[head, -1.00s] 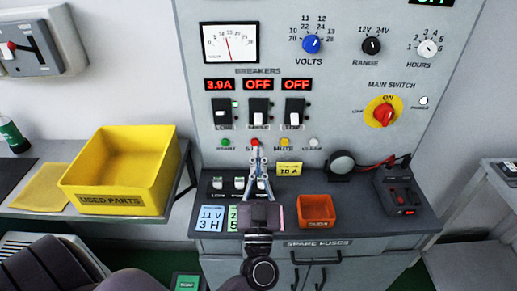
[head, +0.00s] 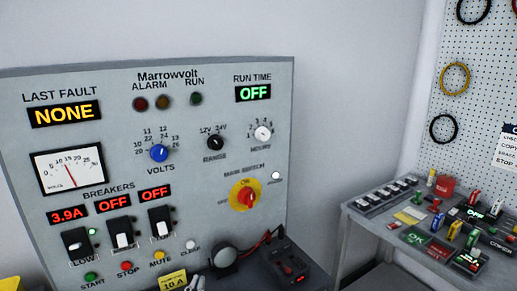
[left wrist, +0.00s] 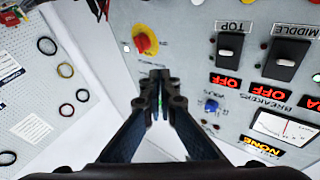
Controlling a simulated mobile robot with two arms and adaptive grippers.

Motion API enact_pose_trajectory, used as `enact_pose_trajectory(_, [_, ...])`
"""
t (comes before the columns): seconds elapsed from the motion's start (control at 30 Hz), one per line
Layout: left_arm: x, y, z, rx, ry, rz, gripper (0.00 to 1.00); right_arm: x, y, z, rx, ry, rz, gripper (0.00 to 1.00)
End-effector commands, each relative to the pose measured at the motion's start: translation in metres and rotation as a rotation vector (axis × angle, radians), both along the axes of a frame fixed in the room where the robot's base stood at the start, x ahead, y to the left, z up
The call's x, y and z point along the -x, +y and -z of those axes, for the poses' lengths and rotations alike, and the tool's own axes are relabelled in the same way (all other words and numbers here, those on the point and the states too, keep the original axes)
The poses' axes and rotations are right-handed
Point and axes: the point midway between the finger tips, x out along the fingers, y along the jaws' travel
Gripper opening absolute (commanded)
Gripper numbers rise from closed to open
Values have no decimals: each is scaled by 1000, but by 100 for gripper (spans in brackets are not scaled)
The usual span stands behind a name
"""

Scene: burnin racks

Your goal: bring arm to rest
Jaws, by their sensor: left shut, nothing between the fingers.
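My left gripper shows in the left wrist view (left wrist: 160,78), its two dark fingers closed together with nothing between them. My right gripper is not in view.
A small dark box with red and black leads (head: 288,262) and a round dark disc (head: 223,258) stand on the ledge below the panel. At right, a grey bench (head: 357,217) holds several small parts, beneath a pegboard (head: 485,90) with hanging rings.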

Motion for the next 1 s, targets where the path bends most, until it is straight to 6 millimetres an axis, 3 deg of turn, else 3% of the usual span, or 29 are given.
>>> enact_pose_trajectory(0.13, [19, -38, 45, -57, 228, 178, 0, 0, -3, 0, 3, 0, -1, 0])
enact_pose_trajectory(0.23, [39, -50, 83, -92, 414, 251, 0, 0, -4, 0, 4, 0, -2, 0])
enact_pose_trajectory(0.33, [66, -49, 122, -120, 619, 281, 0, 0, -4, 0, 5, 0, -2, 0])
enact_pose_trajectory(0.5, [122, -21, 179, -145, 964, 233, 0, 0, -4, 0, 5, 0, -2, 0])
enact_pose_trajectory(0.6, [153, -1, 199, -146, 1121, 173, 0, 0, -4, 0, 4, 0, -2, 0])
enact_pose_trajectory(0.77, [197, 31, 218, -137, 1318, 60, 0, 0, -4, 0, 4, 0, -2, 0])
enact_pose_trajectory(0.97, [249, 67, 226, -115, 1515, -100, 0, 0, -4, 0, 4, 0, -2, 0])
enact_pose_trajectory(1.0, [245, 66, 239, -114, 1521, -97, 0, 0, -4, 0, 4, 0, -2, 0])
